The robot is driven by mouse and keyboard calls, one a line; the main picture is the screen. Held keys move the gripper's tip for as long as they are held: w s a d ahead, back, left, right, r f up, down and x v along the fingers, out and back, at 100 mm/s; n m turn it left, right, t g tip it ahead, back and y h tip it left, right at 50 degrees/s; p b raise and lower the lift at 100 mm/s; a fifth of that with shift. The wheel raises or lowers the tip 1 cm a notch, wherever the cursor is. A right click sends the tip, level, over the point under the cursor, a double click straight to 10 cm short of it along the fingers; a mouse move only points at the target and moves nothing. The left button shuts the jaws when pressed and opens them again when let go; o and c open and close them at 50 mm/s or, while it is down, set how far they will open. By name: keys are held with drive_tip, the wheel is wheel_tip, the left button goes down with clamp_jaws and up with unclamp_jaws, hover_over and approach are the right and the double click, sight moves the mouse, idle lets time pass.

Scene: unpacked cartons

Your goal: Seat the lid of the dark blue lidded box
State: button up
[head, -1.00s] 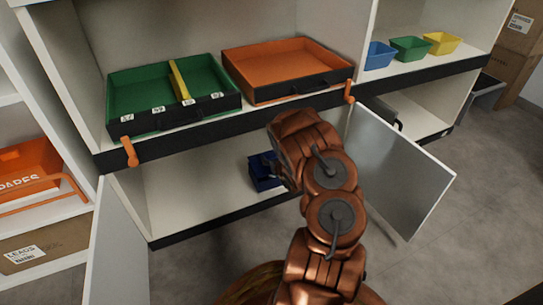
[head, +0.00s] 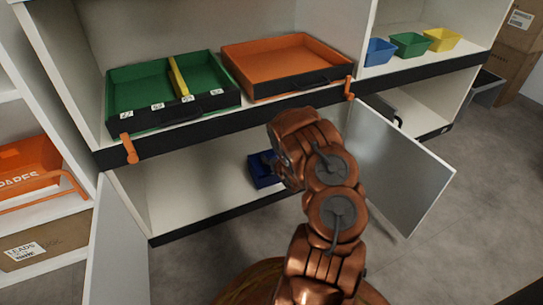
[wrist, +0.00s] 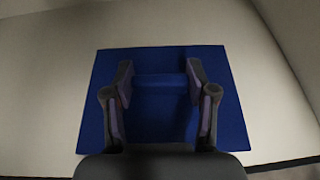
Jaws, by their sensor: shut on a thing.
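The dark blue lidded box (head: 263,176) is on the lower shelf of the cabinet, partly hidden behind my arm. The wrist view looks down on a square dark blue surface (wrist: 222,110), which appears to be the lid. A raised blue bar, the lid's handle (wrist: 160,84), crosses between the fingers. My gripper (wrist: 160,78) is shut on this handle, one finger at each end. The box walls under the lid are hidden in the wrist view. I cannot tell whether the lid sits flush on the box.
Two grey doors stand open at the left (head: 118,245) and right (head: 400,165) of the lower shelf (head: 195,195). Above are a green divided tray (head: 135,88), an orange tray (head: 285,62) and small blue, green and yellow bins. The shelf left of the box is clear.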

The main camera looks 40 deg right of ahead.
drive_tip(key=shift+f, duration=0.8)
drive_tip(key=o, duration=1.3)
drive_tip(key=shift+c, duration=0.2)
drive_tip(key=shift+s+r, duration=0.1)
drive_tip(key=v, duration=1.1)
drive_tip(key=shift+s+a+r, duration=0.15)
drive_tip(key=shift+s+a, duration=0.05)
drive_tip(key=shift+s, duration=0.1)
